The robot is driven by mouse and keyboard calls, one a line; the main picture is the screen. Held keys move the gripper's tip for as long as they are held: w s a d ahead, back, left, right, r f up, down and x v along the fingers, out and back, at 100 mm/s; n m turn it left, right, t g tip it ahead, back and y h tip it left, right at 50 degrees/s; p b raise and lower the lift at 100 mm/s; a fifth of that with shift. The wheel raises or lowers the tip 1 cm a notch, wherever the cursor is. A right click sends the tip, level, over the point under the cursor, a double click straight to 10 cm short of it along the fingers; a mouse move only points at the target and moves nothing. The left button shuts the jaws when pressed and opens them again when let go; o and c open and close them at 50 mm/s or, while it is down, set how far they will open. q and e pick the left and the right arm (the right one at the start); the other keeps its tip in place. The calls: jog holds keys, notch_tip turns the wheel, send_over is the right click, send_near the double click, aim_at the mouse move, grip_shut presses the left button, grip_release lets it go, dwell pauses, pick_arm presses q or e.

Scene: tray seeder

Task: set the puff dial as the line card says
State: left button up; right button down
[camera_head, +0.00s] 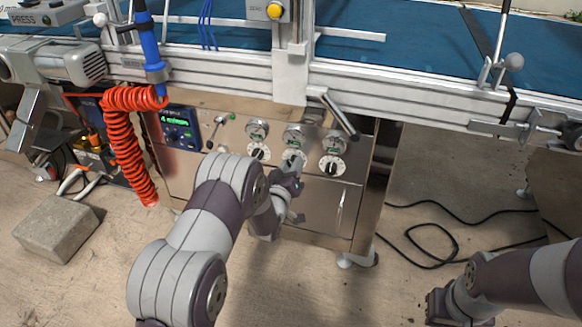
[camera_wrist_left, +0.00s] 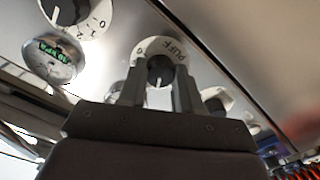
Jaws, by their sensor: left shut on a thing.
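The middle dial (camera_head: 293,158) sits on the metal front panel, partly hidden by my left gripper (camera_head: 292,180). In the left wrist view the puff dial (camera_wrist_left: 172,48) is a white disc lettered PUFF with a dark knob (camera_wrist_left: 159,68). The knob's white pointer mark points down in that picture. My left gripper (camera_wrist_left: 158,95) has its two fingers on either side of the knob and is shut on it. Most of the dial's scale is hidden or too small to read. My right gripper (camera_head: 440,305) is low at the right; its fingers are unclear. I cannot make out a line card.
Similar dials flank it at left (camera_head: 258,151) and right (camera_head: 332,166), with gauges above. A display with green digits (camera_head: 175,121), a small lever (camera_head: 217,130) and a red coiled hose (camera_head: 125,140) are at left. Cables lie on the floor.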

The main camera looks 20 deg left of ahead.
pick_arm(q)
jog(key=shift+m, duration=0.3)
jog(key=shift+m+p, duration=0.75)
jog(key=shift+m, duration=1.75)
jog(key=shift+f, duration=0.1)
jog(key=o, duration=1)
jog(key=shift+o, duration=0.2)
